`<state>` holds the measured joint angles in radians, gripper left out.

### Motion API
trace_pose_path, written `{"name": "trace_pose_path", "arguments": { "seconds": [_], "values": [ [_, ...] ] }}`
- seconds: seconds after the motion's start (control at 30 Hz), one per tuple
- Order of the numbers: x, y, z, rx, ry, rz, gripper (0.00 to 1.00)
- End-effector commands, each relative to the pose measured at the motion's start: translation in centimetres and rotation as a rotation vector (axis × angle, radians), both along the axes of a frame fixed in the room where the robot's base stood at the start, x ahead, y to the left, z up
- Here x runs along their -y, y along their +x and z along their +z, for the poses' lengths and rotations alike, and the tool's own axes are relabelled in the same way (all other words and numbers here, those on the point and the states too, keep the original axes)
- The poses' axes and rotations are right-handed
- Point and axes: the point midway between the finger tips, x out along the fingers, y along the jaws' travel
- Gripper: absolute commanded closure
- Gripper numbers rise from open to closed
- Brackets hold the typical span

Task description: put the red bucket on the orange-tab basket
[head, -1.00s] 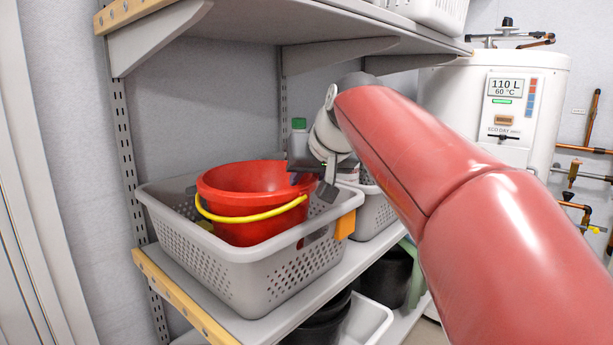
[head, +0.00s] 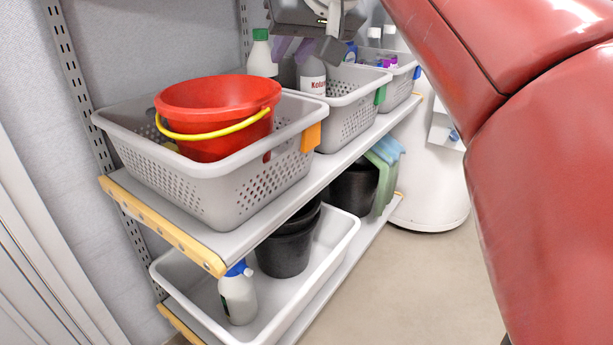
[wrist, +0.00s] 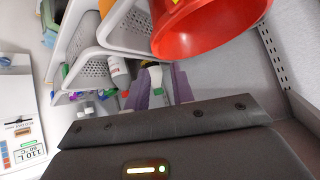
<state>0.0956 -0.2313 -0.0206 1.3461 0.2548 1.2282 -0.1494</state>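The red bucket (head: 215,98) with a yellow handle sits inside the grey orange-tab basket (head: 205,190), its upper part standing above the basket's rim. It looks about upright; its base is hidden by the basket wall. The orange tab (head: 311,137) is on the basket's right front corner. My gripper (head: 293,48) is beyond and to the right of the bucket, apart from it. In the wrist view the two purple fingers of my gripper (wrist: 160,78) are spread with nothing held between them, and the red bucket (wrist: 215,25) shows at the top.
A green-tab basket (head: 345,118) with bottles stands right of the orange-tab basket, and a blue-tab basket (head: 398,88) beyond it. Open floor lies at the right.

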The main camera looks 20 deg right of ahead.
Motion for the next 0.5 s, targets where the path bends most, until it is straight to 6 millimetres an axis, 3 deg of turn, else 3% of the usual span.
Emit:
{"name": "trace_pose_path", "arguments": {
  "seconds": [0.17, 0.37, 0.5],
  "values": [
    [-0.2, -1.3, -2.7, -0.035, -0.005, -0.012, 0.76],
    [-0.3, -5.9, -11.9, -0.141, -0.034, -0.05, 0.76],
    [-0.3, -10.3, -19.9, -0.218, -0.071, -0.07, 0.76]
  ]
}}
